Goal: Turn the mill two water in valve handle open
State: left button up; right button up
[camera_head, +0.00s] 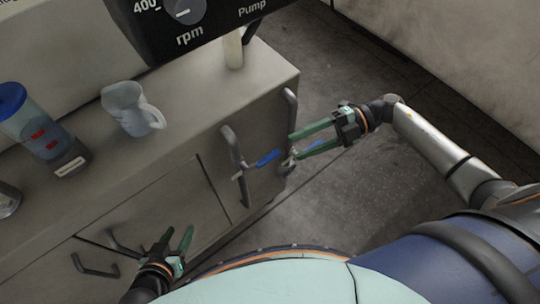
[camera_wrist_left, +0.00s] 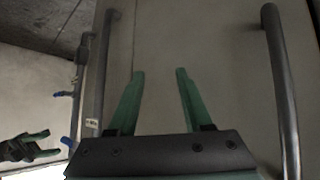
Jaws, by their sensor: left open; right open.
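Two blue valve handles show on grey pipes at the cabinet's right end in the head view: a nearer one (camera_head: 267,158) and a farther one (camera_head: 314,145). I cannot read which is mill two water in. My right gripper (camera_head: 294,146) is open, pointing left, its green fingers on either side of the farther handle in the picture; contact cannot be told. My left gripper (camera_head: 178,232) is open and empty low before the cabinet front, away from both handles.
The grey cabinet (camera_head: 180,110) carries a clear jug (camera_head: 130,110) and a blue-lidded container (camera_head: 32,122). A dark rpm panel (camera_head: 170,25) overhangs it. Dark bar handles (camera_head: 95,266) stick out of its front. Floor (camera_head: 350,200) is clear beyond its right end.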

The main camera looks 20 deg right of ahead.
aim_at(278, 154)
jog(key=x, duration=0.8)
jog(key=shift+a, duration=0.2)
grip_shut()
dwell(1.1)
